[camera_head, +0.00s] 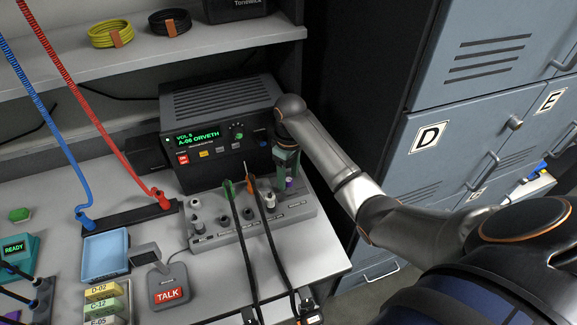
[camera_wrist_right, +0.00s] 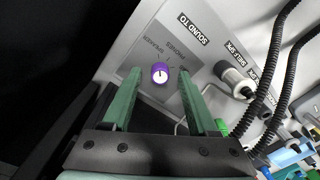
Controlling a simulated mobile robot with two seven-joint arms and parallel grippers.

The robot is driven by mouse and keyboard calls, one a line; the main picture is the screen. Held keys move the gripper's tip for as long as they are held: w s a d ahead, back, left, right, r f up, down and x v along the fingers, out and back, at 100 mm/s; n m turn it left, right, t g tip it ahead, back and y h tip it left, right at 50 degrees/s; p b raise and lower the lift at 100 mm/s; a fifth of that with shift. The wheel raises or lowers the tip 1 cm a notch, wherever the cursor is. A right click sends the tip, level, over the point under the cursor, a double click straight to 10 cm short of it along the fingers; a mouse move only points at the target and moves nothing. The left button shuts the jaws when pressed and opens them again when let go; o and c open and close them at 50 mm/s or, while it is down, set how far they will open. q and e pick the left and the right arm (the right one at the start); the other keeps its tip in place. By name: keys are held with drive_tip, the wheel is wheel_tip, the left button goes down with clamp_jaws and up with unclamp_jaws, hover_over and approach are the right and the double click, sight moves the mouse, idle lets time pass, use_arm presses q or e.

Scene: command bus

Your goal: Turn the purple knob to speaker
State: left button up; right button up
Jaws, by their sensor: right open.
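The purple knob (camera_head: 290,184) sits at the right end of the grey sloped panel (camera_head: 306,205). In the right wrist view the purple knob (camera_wrist_right: 160,73) is below a SOUND TO label, with SPEAKER and PHONES marks around it. It has a pale mark on its face; which label that mark points to is too small to tell. My right gripper (camera_head: 286,172) is over the knob with its green fingers open. In the wrist view the fingers (camera_wrist_right: 160,88) stand apart on either side of the knob, with gaps showing. My left gripper is out of view.
Black cables (camera_head: 236,235) run down across the panel, left of my right gripper. A radio (camera_head: 220,130) with a green display stands behind the panel. A TALK pedestal (camera_head: 170,285) is in front. Grey lockers (camera_head: 440,190) stand to the right.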

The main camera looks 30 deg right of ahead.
sight(289, 178)
wheel_tip(289, 178, up, 12)
drive_tip(key=shift+d+r, duration=0.2)
idle(0.4)
idle(0.5)
